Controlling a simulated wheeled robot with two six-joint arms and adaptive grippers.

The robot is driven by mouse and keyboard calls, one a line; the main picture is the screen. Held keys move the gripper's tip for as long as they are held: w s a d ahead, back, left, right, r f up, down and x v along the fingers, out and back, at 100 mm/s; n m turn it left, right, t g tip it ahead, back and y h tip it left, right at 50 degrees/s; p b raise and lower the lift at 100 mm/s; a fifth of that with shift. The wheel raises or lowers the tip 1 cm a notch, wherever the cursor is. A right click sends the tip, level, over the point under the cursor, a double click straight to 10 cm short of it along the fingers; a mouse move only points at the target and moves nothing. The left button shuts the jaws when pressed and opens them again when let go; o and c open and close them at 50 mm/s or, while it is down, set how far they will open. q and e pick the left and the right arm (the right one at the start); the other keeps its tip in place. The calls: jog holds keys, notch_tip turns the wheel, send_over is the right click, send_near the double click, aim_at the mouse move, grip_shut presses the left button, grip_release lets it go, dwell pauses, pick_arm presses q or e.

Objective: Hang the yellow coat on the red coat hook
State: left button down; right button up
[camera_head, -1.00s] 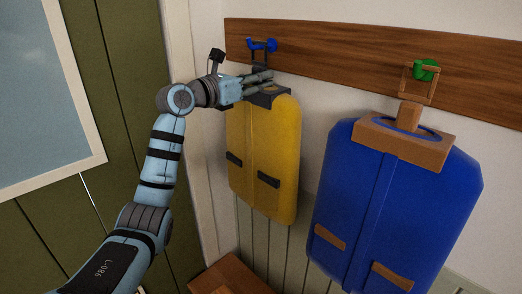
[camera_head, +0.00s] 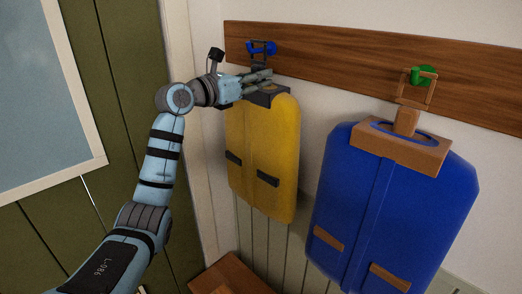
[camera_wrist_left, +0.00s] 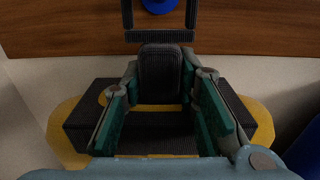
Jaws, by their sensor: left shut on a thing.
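The yellow coat (camera_head: 270,145) hangs upright at the left end of the wall rail, with a dark top piece and dark pocket bars. My left gripper (camera_head: 260,79) is shut on its dark upright tab. In the wrist view, the left gripper (camera_wrist_left: 160,85) has a finger on either side of the tab (camera_wrist_left: 160,68). The coat's dark loop (camera_wrist_left: 190,15) rises beside a blue hook (camera_wrist_left: 160,5), also in the head view (camera_head: 262,47). I cannot tell whether the loop bears on that hook. No red hook is in view. My right gripper is out of view.
A blue coat (camera_head: 440,200) hangs to the right by its brown loop at a green hook (camera_head: 418,76). Both hooks are on the wooden rail (camera_head: 340,62). A green door (camera_head: 120,80) is at the left, and a brown wooden piece (camera_head: 230,275) stands below.

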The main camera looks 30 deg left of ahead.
pick_arm(q)
jog(key=shift+r+p, duration=0.4)
jog(key=shift+r, duration=0.05)
jog(key=shift+s+a+f, duration=0.1)
jog(key=shift+s, duration=0.1)
jog(key=b+v, duration=0.3)
jog(key=v, duration=0.3)
dwell(0.4)
jog(key=f+b+v, duration=0.1)
jog(key=b+v, duration=0.3)
jog(key=v, duration=0.2)
jog(key=shift+b, duration=0.3)
dwell(0.6)
